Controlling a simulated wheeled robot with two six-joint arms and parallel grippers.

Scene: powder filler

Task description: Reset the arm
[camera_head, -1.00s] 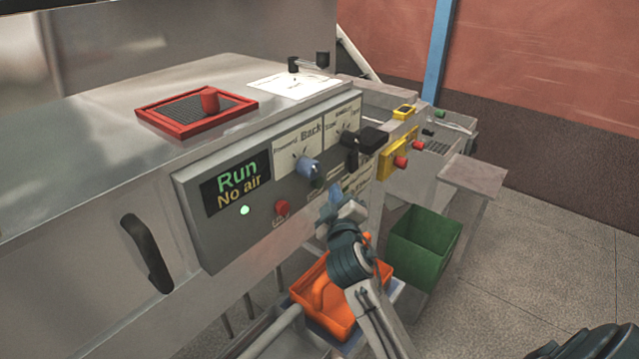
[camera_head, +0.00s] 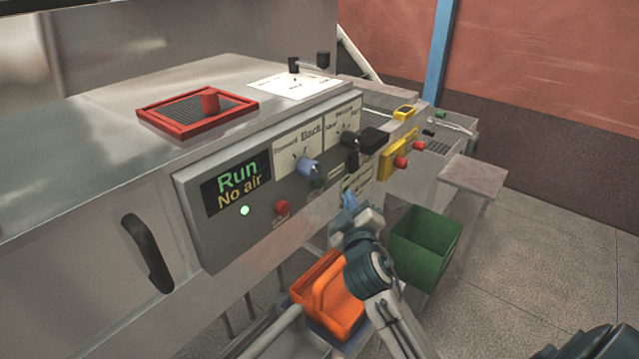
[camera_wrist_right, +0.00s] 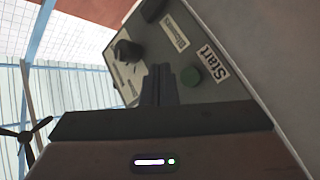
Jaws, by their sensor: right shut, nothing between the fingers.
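My right gripper (camera_head: 348,202) is in front of the lower right part of the control panel (camera_head: 240,240), with its arm coming up from the bottom. It is shut and empty. In the right wrist view its closed fingers (camera_wrist_right: 160,85) point toward the panel face, beside a green button (camera_wrist_right: 190,77) labelled "Start" and a black knob (camera_wrist_right: 127,52). I cannot tell whether the fingertips touch the panel. The display (camera_head: 238,182) reads "Run" and "No air", with a green light below it. My left gripper is not in view.
An orange basket (camera_head: 328,295) sits below the panel, near my right arm. A green bin (camera_head: 425,245) stands to the right of the arm. A yellow box with red buttons (camera_head: 400,155) is beyond the panel. Open floor (camera_head: 550,240) lies at the right.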

